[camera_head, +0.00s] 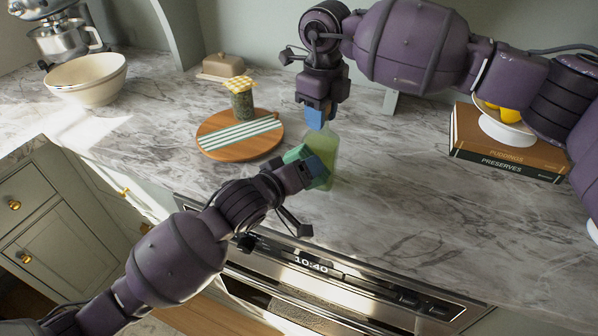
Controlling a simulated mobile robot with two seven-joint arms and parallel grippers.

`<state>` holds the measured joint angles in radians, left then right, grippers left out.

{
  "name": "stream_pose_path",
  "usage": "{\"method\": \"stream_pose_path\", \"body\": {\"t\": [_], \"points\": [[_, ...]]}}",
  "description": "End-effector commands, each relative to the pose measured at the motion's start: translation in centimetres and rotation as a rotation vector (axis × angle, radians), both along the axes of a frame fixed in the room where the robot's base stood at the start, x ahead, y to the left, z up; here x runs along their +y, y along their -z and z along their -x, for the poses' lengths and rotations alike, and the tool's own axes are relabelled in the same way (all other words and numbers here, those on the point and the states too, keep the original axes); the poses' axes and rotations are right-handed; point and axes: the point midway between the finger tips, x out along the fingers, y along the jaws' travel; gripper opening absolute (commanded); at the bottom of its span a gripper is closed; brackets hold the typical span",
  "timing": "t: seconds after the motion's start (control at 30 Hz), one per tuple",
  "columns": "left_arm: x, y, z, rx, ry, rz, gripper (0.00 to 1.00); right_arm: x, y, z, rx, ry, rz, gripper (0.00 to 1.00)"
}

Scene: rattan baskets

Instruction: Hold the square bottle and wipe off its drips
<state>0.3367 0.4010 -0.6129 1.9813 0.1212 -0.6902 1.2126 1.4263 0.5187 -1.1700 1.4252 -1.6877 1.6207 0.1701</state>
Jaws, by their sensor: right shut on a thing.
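The square bottle (328,145) is pale green and translucent, and looks upright near the middle of the marble counter. My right gripper (317,118) comes down from above and is shut on the bottle's top, which its fingers hide. My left gripper (316,172) reaches in from the lower left and appears shut on a green cloth (296,154). The cloth is against or just in front of the bottle's lower left side. The cloth and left gripper hide part of the bottle, so I cannot tell whether its base touches the counter.
A round wooden board (215,148) with a striped cloth (240,134) and a covered jar (242,103) lies to the left. A cream bowl (88,80), butter dish (222,66) and mixer stand farther back. Books (510,151) bear a fruit stand at right. The oven front is below.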

Motion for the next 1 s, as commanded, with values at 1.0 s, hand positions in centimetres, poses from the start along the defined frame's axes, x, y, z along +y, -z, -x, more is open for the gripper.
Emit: {"method": "stream_pose_path", "body": {"t": [1.0], "points": [[-1.5,0.0,0.4,0.0,0.0,0.0,0.21,0.0,-0.1,-0.1,-0.002,0.001,-0.002,0.0]]}}
